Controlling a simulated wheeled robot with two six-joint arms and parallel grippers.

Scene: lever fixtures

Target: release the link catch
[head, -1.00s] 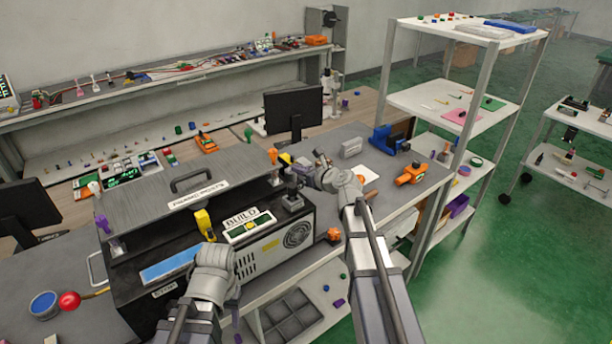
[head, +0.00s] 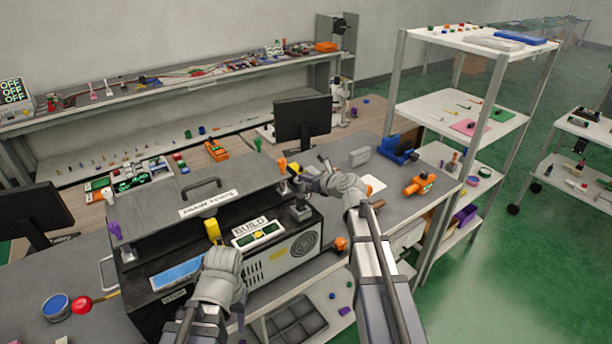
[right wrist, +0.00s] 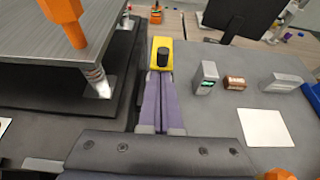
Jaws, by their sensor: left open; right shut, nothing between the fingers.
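A yellow block with a black knob (right wrist: 162,57) stands beside the grey lid of the machine in the right wrist view. It also shows in the head view (head: 295,168), beside an orange post. My right gripper (right wrist: 160,76) is shut and empty, its purple fingers pointing at the block. The tips are at or very near its near side; contact is not clear. My left gripper (head: 220,275) is low in front of the machine, its fingers mostly hidden by its wrist. No part is readably marked as the link catch.
The machine (head: 275,268) has a lid with a handle (head: 202,186), a yellow lever (head: 213,231) and a black joystick (head: 300,208). A white card (right wrist: 263,127) and small boxes lie to the right. An orange device (head: 419,184) sits farther right.

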